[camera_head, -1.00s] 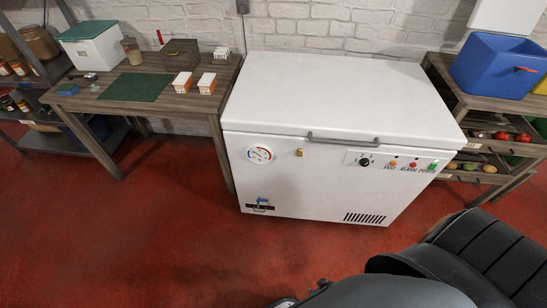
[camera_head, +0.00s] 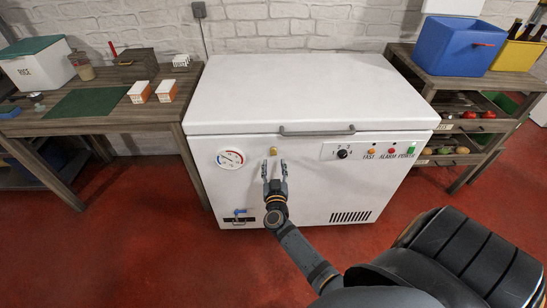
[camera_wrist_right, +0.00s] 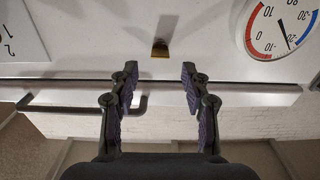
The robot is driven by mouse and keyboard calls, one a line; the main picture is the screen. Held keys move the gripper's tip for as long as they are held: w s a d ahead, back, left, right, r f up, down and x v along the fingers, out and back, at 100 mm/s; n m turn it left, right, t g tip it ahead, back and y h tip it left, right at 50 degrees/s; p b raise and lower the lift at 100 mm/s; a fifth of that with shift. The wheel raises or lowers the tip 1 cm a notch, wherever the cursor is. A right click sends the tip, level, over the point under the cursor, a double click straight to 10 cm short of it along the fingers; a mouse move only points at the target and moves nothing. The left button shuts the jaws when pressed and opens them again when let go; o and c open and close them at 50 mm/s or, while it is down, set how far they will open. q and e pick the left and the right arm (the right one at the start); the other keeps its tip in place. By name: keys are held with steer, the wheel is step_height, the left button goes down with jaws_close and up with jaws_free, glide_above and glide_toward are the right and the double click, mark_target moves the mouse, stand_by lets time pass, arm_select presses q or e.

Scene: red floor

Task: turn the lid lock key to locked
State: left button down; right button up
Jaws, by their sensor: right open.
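The white chest freezer (camera_head: 300,95) stands against the wall with its lid down. The brass lock key (camera_head: 273,151) sticks out of the front panel, between the round dial and the numbered knob. In the wrist view the key (camera_wrist_right: 160,48) is centred beyond the fingertips, apart from them. My right gripper (camera_head: 274,166) is in front of the panel just below the key, with its fingers open and empty; in the wrist view (camera_wrist_right: 158,72) its fingers stand either side of the key's line. The key's exact angle is too small to tell. My left gripper is not in view.
A round dial (camera_head: 230,158) is left of the key. The lid handle (camera_head: 317,131) and numbered knob (camera_head: 342,154) are to the right. A wooden table (camera_head: 100,119) stands left, a shelf with a blue bin (camera_head: 455,48) right. Red floor (camera_head: 160,240) is clear in front.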

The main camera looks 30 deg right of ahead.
mark_target(273, 152)
steer(key=x, duration=0.5)
steer(key=shift+w+d+b, duration=0.1)
steer(key=shift+w+b, duration=0.2)
steer(key=shift+b, duration=0.1)
steer(key=shift+c, duration=0.4)
jaws_close()
